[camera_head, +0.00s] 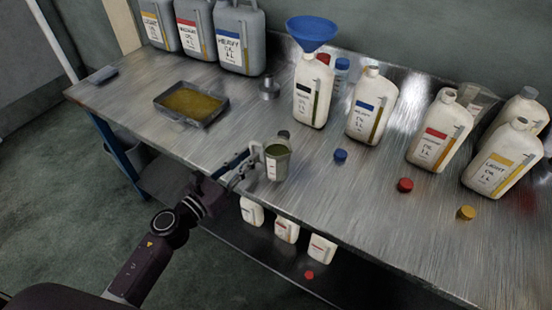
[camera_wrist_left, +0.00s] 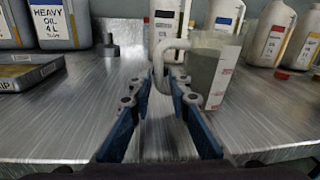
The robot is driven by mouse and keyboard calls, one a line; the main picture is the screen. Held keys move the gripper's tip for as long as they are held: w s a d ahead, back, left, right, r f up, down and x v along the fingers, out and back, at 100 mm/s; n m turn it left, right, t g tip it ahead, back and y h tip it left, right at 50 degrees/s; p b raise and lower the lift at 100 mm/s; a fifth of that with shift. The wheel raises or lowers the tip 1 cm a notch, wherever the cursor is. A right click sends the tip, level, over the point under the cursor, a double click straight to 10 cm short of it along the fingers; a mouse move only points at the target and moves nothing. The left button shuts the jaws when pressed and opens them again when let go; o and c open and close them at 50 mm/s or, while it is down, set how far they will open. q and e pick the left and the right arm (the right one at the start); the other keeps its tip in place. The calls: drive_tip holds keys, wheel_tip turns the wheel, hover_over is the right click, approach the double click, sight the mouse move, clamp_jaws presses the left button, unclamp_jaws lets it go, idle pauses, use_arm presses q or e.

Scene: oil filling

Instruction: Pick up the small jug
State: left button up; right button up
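The small jug (camera_head: 277,163) is a grey, semi-clear cup with a greenish inside and a pale label. It stands upright near the table's front edge. In the left wrist view the jug (camera_wrist_left: 220,72) is right of centre, with its handle (camera_wrist_left: 159,62) turned towards my gripper. My left gripper (camera_head: 243,166) reaches in from the front left at table height. In the wrist view its fingers (camera_wrist_left: 161,84) are apart, with the handle at the gap between the tips. I cannot tell whether they touch it. My right gripper is not in view.
A drip tray (camera_head: 192,104) with yellow oil and a metal weight-like piece (camera_head: 269,88) lie to the left. A bottle with a blue funnel (camera_head: 311,32) and several white oil bottles stand behind and right. Loose blue (camera_head: 340,155), red (camera_head: 405,185) and yellow (camera_head: 466,213) caps lie on the table.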

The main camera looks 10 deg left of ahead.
use_arm(q)
drive_tip(key=shift+x, duration=1.5)
drive_tip(key=shift+s, duration=0.1)
clamp_jaws()
